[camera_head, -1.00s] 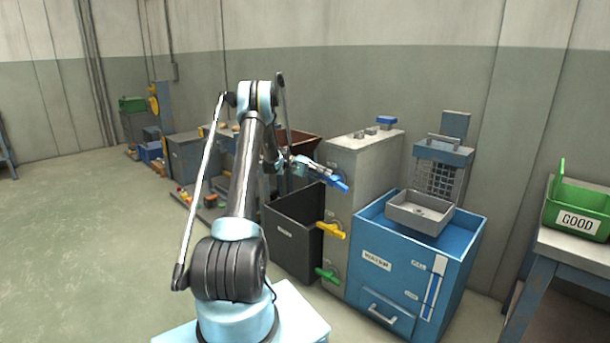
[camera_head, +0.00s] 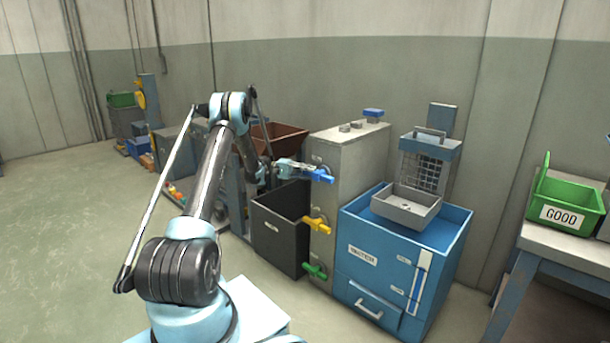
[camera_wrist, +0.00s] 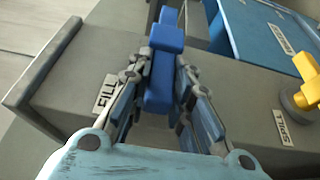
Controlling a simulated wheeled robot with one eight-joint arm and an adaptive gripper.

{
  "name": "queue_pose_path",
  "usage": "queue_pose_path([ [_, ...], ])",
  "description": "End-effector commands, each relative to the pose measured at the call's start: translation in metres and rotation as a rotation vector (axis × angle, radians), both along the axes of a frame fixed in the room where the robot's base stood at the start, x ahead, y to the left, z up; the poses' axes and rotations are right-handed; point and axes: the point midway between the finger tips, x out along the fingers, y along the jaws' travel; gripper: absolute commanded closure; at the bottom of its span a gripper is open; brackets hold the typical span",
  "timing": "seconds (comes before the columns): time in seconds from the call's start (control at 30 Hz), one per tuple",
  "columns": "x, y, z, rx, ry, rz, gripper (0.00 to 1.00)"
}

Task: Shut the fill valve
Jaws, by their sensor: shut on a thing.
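The fill valve's blue handle (camera_head: 323,177) is on the left face of the grey cabinet (camera_head: 345,160), above a yellow and a green handle. In the wrist view the blue handle (camera_wrist: 163,78) lies beside a label reading "FILL" (camera_wrist: 106,93). My gripper (camera_head: 308,173) reaches it from the left. In the wrist view my gripper's fingers (camera_wrist: 158,88) are on both sides of the handle, shut on it. The handle's outer end sticks out beyond the fingers. The valve's stem is hidden behind my gripper.
The yellow handle (camera_head: 317,224) and green handle (camera_head: 314,271) stick out below. An open dark bin (camera_head: 279,238) stands left of the cabinet, and a blue unit (camera_head: 402,265) with a grey tray (camera_head: 405,207) stands right. A green "GOOD" bin (camera_head: 565,211) is on the bench at far right.

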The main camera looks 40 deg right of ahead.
Motion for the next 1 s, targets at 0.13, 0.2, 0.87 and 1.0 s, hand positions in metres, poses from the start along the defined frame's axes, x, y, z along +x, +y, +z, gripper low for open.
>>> queue_pose_path([
  [0.13,0.001,0.002,-0.003,0.005,-0.006,-0.002,0.78],
  [0.2,0.001,0.002,-0.003,0.004,-0.005,-0.001,0.62],
  [0.87,0.033,0.014,-0.002,0.002,-0.002,0.001,0.6],
  [1.0,0.059,0.026,-0.003,0.002,-0.002,0.001,0.6],
])
